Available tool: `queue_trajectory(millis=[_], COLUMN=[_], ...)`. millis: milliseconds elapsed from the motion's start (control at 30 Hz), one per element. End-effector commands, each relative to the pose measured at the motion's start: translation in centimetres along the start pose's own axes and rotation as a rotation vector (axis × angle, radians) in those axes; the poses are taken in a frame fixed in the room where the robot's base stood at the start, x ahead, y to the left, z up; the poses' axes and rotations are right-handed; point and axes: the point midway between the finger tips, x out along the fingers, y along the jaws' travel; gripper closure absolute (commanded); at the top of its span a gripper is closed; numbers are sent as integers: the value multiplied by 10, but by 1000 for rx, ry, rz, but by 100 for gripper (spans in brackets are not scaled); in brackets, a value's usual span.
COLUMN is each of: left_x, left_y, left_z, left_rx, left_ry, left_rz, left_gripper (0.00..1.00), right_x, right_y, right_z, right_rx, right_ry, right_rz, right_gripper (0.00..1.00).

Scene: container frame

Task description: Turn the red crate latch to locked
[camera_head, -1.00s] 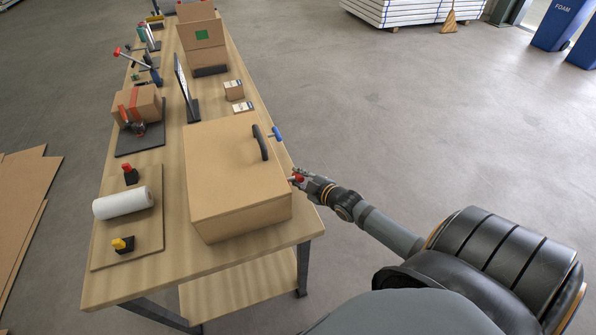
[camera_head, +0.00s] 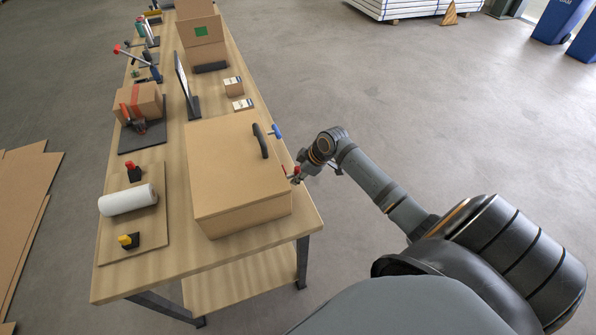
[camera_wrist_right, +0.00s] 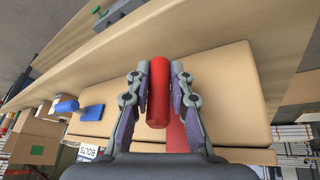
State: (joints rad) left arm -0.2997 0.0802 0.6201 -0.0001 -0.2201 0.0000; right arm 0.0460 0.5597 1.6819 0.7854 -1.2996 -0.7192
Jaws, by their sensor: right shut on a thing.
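The wooden crate (camera_head: 232,165) stands on the workbench with a black handle (camera_head: 260,141) on its lid. The red latch (camera_head: 292,170) is on the crate's right side, mostly hidden by my right gripper (camera_head: 297,173) in the head view. In the right wrist view, the red latch handle (camera_wrist_right: 158,92) lies between the two fingers of my right gripper (camera_wrist_right: 159,85), which is shut on it. A blue latch (camera_head: 276,131) is farther along the same side, and it also shows in the right wrist view (camera_wrist_right: 68,106). My left gripper is out of view.
The workbench (camera_head: 160,263) also holds a paper roll (camera_head: 127,200), a taped box (camera_head: 139,102), small boxes (camera_head: 238,104) and a stack of cartons (camera_head: 202,36). The floor (camera_head: 400,130) to the right of the bench is open.

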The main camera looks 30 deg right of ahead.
Motion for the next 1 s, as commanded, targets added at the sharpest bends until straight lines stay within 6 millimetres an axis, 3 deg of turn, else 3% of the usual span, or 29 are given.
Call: queue_trajectory(millis=[833, 867, 1000], left_x=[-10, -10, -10], left_y=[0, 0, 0], left_z=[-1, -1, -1], left_rx=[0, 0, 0], left_ry=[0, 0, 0], left_rz=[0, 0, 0], left_gripper=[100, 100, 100], right_x=[-2, -2, -2], right_y=[2, 2, 1], right_z=[-4, -4, -4], right_rx=[40, 39, 39], right_ry=[-65, -65, -65], right_rz=[-95, -95, -96], right_gripper=[100, 78, 59])
